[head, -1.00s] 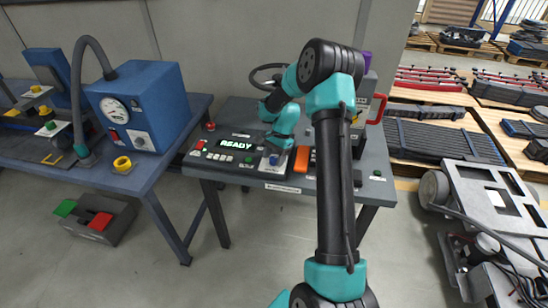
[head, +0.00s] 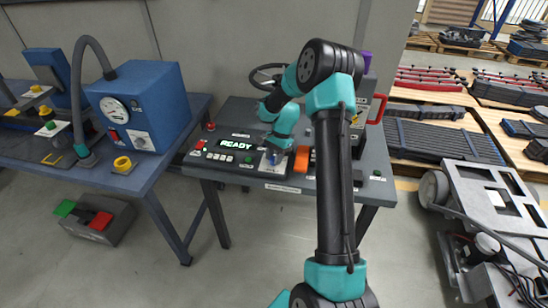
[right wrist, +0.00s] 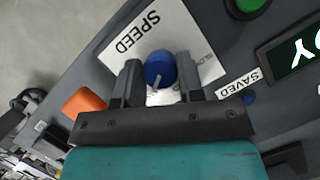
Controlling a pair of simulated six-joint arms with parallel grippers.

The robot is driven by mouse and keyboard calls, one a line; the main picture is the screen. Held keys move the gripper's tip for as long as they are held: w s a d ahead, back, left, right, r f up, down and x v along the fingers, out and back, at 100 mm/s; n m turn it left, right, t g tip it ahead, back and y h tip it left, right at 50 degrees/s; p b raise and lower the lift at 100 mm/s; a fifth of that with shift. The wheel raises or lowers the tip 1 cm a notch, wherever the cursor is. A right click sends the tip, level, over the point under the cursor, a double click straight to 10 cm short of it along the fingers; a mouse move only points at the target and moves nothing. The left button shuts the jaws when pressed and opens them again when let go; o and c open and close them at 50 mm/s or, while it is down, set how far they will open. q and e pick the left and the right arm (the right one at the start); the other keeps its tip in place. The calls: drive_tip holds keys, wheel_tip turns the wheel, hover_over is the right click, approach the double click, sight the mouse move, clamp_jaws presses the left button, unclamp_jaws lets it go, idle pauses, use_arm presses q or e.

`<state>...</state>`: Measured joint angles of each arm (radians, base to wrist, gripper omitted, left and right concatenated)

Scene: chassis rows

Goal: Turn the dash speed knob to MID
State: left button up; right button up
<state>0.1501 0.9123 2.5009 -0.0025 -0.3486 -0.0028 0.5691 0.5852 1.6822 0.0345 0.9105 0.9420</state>
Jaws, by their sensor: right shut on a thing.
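The pointer runs toward the gripper's palm, at the lower side of that picture. Part of the plate's scale lettering is hidden by a finger, and I cannot read which setting is marked. My right gripper (right wrist: 159,72) is shut on the knob, one finger on each side. In the head view the knob (head: 272,158) shows small below my right gripper (head: 276,150). My left gripper is out of view.
A lit READY screen (head: 236,145) is left of the knob on the dark console. A green button (right wrist: 243,5) and a SAVED label (right wrist: 240,83) are near. An orange block (head: 301,158) lies right of the knob. A steering wheel (head: 262,72) stands behind.

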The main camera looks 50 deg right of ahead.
drive_tip(key=shift+n, duration=0.3)
drive_tip(key=n+g, duration=0.2)
drive_tip(key=n, duration=0.3)
drive_tip(key=shift+w, duration=0.1)
drive_tip(key=n+h, duration=0.1)
drive_tip(key=n, duration=0.2)
drive_tip(key=n+g+h, duration=0.1)
drive_tip(key=n, duration=0.2)
drive_tip(key=shift+a+g, duration=0.1)
drive_tip(key=shift+g, duration=0.2)
drive_tip(key=o, duration=0.9)
drive_tip(key=v, duration=1.7)
drive_tip(key=shift+w+a+r, duration=0.15)
drive_tip(key=shift+w+r, duration=0.05)
drive_tip(key=shift+r, duration=0.05)
